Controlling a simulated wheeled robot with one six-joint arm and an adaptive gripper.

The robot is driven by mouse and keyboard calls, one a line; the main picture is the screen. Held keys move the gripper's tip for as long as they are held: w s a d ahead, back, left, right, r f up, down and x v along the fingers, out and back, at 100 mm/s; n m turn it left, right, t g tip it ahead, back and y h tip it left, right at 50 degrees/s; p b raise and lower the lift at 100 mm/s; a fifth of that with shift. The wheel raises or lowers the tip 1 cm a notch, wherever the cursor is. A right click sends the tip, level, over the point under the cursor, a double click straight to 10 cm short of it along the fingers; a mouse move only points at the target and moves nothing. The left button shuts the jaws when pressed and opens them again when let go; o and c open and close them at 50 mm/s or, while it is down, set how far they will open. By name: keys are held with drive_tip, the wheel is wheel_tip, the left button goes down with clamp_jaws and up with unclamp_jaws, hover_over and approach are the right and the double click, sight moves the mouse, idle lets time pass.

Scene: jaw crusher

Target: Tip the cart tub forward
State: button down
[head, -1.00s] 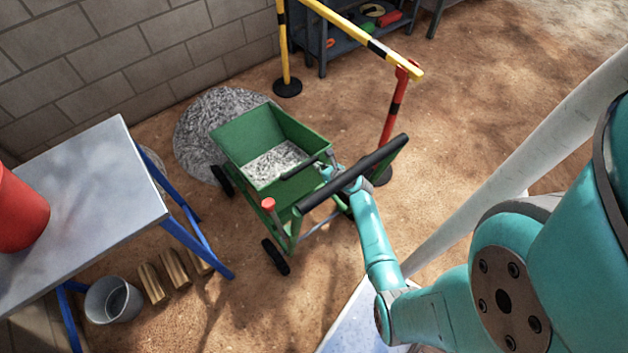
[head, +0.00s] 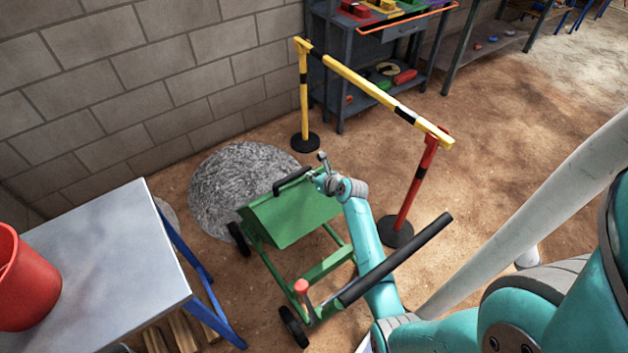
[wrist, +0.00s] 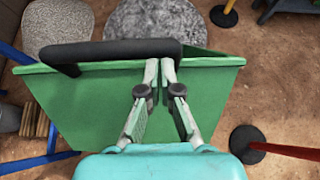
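The green cart tub (head: 290,217) is tipped forward on its cart frame (head: 318,268), toward the gravel heap. Its back faces the head camera, so its inside is hidden there. A black handle (head: 291,180) sits at the tub's raised rear rim. My gripper (head: 319,178) is at the right end of this handle. In the wrist view my gripper's fingers (wrist: 160,70) are nearly together at the right end of the handle (wrist: 110,49), closed on it as far as I can see. The green tub (wrist: 85,110) spreads out below them.
A grey gravel heap (head: 238,180) lies beyond the tub. A yellow barrier (head: 365,88) with a red post (head: 415,190) stands at the right. The cart's black push bar (head: 400,258) and red knob (head: 301,286) are nearer. A metal table (head: 95,265) is at the left.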

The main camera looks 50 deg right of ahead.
drive_tip(key=shift+w+d+r, duration=0.3)
drive_tip(key=shift+r, duration=0.35)
